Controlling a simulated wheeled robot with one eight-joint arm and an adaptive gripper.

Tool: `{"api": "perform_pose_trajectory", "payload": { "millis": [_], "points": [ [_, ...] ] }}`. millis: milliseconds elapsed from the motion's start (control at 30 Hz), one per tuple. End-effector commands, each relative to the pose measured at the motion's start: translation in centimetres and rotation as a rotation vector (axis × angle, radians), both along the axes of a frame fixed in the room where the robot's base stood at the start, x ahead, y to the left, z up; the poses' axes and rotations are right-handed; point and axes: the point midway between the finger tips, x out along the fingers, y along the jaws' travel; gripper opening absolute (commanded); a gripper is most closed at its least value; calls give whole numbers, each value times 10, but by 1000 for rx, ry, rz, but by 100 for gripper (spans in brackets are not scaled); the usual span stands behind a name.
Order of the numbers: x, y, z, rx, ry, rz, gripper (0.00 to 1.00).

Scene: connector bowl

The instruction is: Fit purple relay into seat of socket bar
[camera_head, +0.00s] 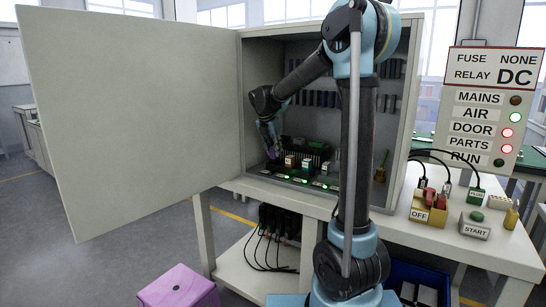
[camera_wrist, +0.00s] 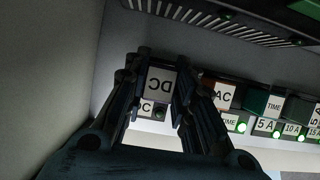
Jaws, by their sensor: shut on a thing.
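My gripper (camera_head: 268,142) reaches into the open cabinet, down to the left end of the socket bar (camera_head: 298,180). In the wrist view my gripper (camera_wrist: 158,90) is shut on a relay (camera_wrist: 161,82) with a white DC label that reads upside down. A purple patch of the relay (camera_head: 271,155) shows beside the fingers in the head view. In the wrist view a DC plate and an unlit lamp on the socket bar (camera_wrist: 160,113) lie just below the relay. I cannot tell whether the relay is in the seat or above it; the fingers hide its sides.
Right of the relay stand an AC block (camera_wrist: 222,96) and a green TIME block (camera_wrist: 263,104), with lit green lamps below. The cabinet door (camera_head: 130,110) is wide open at left. The sign (camera_head: 495,110) reads RELAY DC; its PARTS lamp is red.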

Motion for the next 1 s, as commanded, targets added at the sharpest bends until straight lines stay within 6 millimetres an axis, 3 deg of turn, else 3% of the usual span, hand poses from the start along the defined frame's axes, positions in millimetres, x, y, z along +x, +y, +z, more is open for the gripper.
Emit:
{"api": "perform_pose_trajectory", "payload": {
  "millis": [200, 500, 533, 600, 1000],
  "points": [
    [0, 0, -25, 0, 0, -1, 0],
    [0, 0, -27, 0, 0, 0, 0],
    [0, 0, -27, 0, 0, -1, 29],
    [0, 0, -27, 0, 0, 0, 44],
    [-1, 0, -24, 0, 0, 0, 44]
  ]
}}
